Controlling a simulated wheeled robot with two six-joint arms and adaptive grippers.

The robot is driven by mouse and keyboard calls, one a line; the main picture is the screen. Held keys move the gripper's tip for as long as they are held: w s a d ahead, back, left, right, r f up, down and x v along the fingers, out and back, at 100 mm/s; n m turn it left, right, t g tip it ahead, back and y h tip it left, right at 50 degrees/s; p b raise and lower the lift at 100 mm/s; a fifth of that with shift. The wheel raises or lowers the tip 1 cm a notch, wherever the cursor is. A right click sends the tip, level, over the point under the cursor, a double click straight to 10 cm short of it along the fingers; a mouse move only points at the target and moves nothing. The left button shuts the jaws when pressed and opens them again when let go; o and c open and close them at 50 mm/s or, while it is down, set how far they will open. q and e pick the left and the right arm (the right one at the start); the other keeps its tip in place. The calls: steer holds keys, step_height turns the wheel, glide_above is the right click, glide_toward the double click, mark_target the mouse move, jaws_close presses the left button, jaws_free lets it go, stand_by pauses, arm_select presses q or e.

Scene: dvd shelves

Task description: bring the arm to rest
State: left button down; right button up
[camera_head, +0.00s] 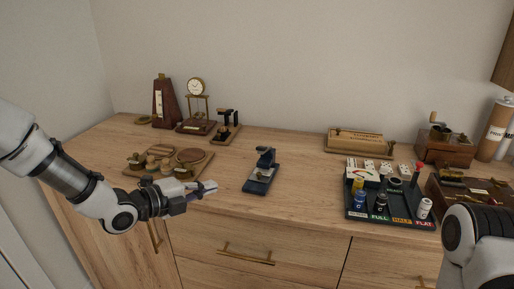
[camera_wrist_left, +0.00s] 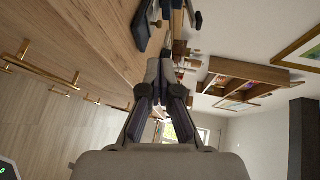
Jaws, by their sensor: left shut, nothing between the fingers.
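My left arm (camera_head: 95,190) comes in from the left in the head view, white with dark joints. My left gripper (camera_head: 212,187) is shut and empty at the front edge of the wooden cabinet top, pointing right. It lies in front of a wooden tray and left of a dark blue stapler-like device. In the left wrist view the shut fingers (camera_wrist_left: 161,72) meet at their tips with nothing between them. Part of my right arm (camera_head: 478,245) shows at the lower right; its gripper is out of view.
The wooden tray (camera_head: 141,173) and blue device (camera_head: 261,178) stand near the gripper. A metronome (camera_head: 165,104) and clock (camera_head: 196,88) stand behind. A black organizer (camera_head: 398,215) is at the right. Drawer handles (camera_head: 246,256) stick out below the edge. The middle of the top is clear.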

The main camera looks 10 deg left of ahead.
arm_select(q)
steer(key=shift+g+y, duration=0.3)
steer(key=shift+g, duration=0.6)
steer(key=f+p, duration=0.1)
steer(key=s+d+f, duration=0.1)
steer(key=f, duration=0.1)
steer(key=f+p, duration=0.1)
steer(key=f, duration=0.1)
steer(key=shift+s+d+f+p, duration=0.2)
steer(key=shift+d+f+p, duration=0.05)
steer(key=shift+d+p, duration=0.1)
steer(key=s+d+f+n+g+y+p, duration=0.25)
steer(key=s+f+n+g+p, duration=0.3)
steer(key=s+f, duration=0.95)
steer(key=s+a+f+n+g+y, duration=0.2)
steer(key=s+a+f+n, duration=0.1)
steer(key=s+n, duration=0.5)
steer(key=s+a+f+n+g+y+p, duration=0.1)
steer(key=s+a+f+n+g+y, duration=0.1)
steer(key=s+n, duration=0.6)
steer(key=f+n+g+y, duration=0.1)
steer(key=n, duration=0.3)
steer(key=shift+s+a+f+y+p, duration=0.2)
steer(key=shift+a+y+p, duration=0.1)
steer(key=shift+a+y, duration=0.1)
